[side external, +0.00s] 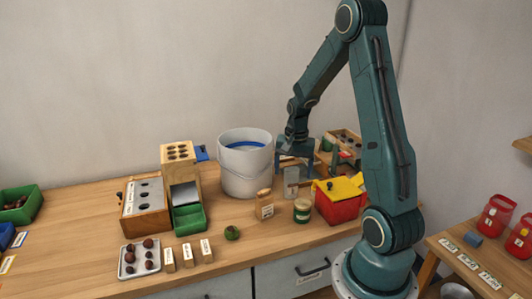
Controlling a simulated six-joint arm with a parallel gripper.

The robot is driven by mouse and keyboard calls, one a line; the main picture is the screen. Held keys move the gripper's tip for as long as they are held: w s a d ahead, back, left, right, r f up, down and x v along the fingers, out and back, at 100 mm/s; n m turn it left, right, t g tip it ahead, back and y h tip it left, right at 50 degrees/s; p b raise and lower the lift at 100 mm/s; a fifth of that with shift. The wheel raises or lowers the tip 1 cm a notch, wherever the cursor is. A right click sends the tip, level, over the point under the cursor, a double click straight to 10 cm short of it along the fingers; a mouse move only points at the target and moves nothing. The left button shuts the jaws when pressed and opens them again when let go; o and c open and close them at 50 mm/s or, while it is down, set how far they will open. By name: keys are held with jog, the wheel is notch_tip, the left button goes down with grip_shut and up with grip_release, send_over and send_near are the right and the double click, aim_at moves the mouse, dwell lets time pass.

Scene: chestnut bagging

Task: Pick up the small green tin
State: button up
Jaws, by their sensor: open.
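The small green tin (302,211), with a pale band around it, stands upright near the front of the wooden bench, just left of the red box. My gripper (295,163) is open and points down, farther back on the bench and higher in the picture than the tin. It is apart from the tin. Nothing shows clearly between its fingers, though the fingertips are small and partly lost against the things behind.
A clear glass (291,187) stands between my gripper and the tin in the picture. A red box (337,207) with a yellow lid is right of the tin. A paper bag (264,209) is left, and a white bucket (239,171) behind. A round green object (232,233) lies front left.

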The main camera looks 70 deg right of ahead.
aim_at(303, 204)
jog(key=s+d+f+m, duration=0.2)
jog(key=s+d+f, duration=0.1)
jog(key=f, duration=0.3)
jog(key=shift+d+m+g+y, duration=0.3)
jog(key=shift+d, duration=0.5)
jog(key=shift+f, duration=0.15)
notch_tip(303, 204, down, 7)
jog(key=shift+f, duration=0.1)
jog(key=shift+w+f, duration=0.1)
jog(key=shift+f, duration=0.55)
jog(key=shift+d+f, duration=0.15)
jog(key=shift+f, duration=2.45)
